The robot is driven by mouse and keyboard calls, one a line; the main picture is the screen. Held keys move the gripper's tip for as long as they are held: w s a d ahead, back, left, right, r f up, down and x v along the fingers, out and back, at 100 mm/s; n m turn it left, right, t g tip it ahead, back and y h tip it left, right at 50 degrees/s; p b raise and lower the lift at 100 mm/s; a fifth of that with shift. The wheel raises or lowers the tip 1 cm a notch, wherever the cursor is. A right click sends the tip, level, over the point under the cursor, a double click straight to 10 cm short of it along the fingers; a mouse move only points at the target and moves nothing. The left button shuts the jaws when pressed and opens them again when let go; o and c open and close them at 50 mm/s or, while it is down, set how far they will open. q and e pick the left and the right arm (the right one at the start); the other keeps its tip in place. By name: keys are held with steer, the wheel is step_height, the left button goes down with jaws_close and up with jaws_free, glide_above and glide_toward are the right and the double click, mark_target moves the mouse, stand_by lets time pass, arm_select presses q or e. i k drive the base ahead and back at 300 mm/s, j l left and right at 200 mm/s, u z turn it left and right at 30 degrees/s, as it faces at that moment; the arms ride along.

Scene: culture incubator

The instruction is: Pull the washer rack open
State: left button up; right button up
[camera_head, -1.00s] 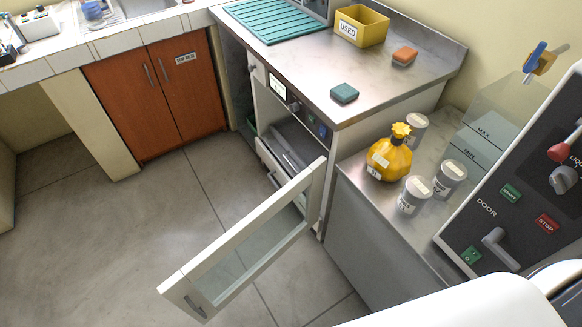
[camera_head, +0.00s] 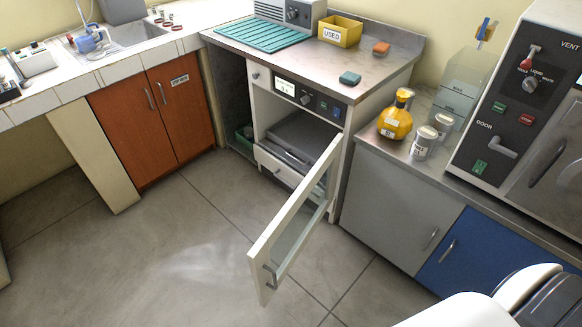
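The washer (camera_head: 262,100) stands under the steel counter, with a small display and a dark knob panel on its front. Its glass-panelled door (camera_head: 262,258) is swung wide open toward the front of the room. Inside the opening, the grey washer rack (camera_head: 298,134) appears to sit within the cavity; the door frame covers its right part. A white drawer front with a small handle (camera_head: 277,170) is below it. Neither of my grippers shows. Only a white and black part of my own body is at the bottom right.
The open door juts across the floor in front of the washer. Grey and blue cabinets (camera_head: 470,255) stand to the right, below a yellow bottle (camera_head: 394,123) and grey jars. Open floor (camera_head: 170,250) lies to the left, before the orange cupboard (camera_head: 155,120).

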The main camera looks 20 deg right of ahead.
mark_target(303, 133)
steer(key=i+j+z, duration=0.1)
steer(key=j, duration=0.3)
steer(key=i+j+z, duration=0.15)
steer(key=j, duration=0.3)
steer(key=i+j+z, duration=0.1)
steer(key=j, duration=0.35)
steer(key=i+j+z, duration=0.15)
steer(key=j, duration=0.35)
steer(key=i+j+z, duration=0.45)
steer(key=i+j, duration=0.8)
